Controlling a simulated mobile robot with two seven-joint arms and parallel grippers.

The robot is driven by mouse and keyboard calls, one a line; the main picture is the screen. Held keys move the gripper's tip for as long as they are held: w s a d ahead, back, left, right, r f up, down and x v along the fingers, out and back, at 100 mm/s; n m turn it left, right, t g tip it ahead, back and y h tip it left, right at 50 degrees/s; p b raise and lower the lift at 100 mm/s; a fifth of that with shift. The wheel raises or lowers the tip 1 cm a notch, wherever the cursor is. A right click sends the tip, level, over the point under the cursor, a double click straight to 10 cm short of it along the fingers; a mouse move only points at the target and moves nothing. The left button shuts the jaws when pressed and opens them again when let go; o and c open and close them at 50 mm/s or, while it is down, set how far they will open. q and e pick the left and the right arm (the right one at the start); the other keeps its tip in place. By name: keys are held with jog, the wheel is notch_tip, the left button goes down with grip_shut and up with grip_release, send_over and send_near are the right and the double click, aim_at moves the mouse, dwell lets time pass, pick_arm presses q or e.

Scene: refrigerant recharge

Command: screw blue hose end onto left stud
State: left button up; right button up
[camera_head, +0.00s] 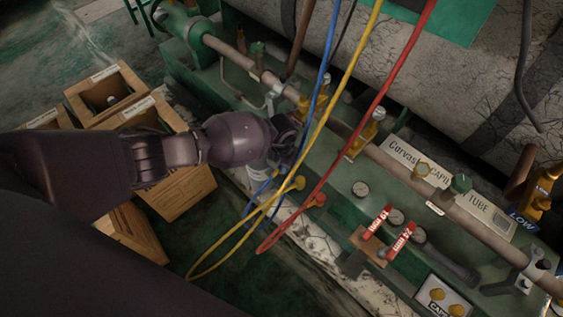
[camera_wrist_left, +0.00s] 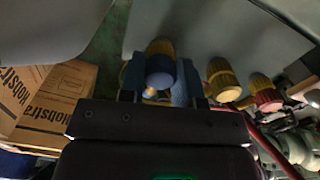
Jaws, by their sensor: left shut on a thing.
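My left gripper (camera_head: 287,140) is at the near side of the green bench, shut on the blue hose end (camera_wrist_left: 160,75). In the left wrist view the blue end sits between the two fingers, with a gold knurled piece (camera_wrist_left: 160,48) directly beyond it; I cannot tell whether it is threaded on a stud. The blue hose (camera_head: 322,75) runs from the top edge down past my gripper, which hides part of it. The left stud cannot be made out behind the gripper. My right gripper is not in view.
The yellow hose end (camera_head: 298,183) and red hose end (camera_head: 318,200) are just right of the gripper, their hoses crossing close by. Gauges, red-tagged parts and a long pipe (camera_head: 470,222) occupy the bench at right.

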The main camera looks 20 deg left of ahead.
pick_arm(q)
jog(key=m, duration=0.2)
jog(key=shift+f+m, duration=0.15)
jog(key=shift+m, duration=0.65)
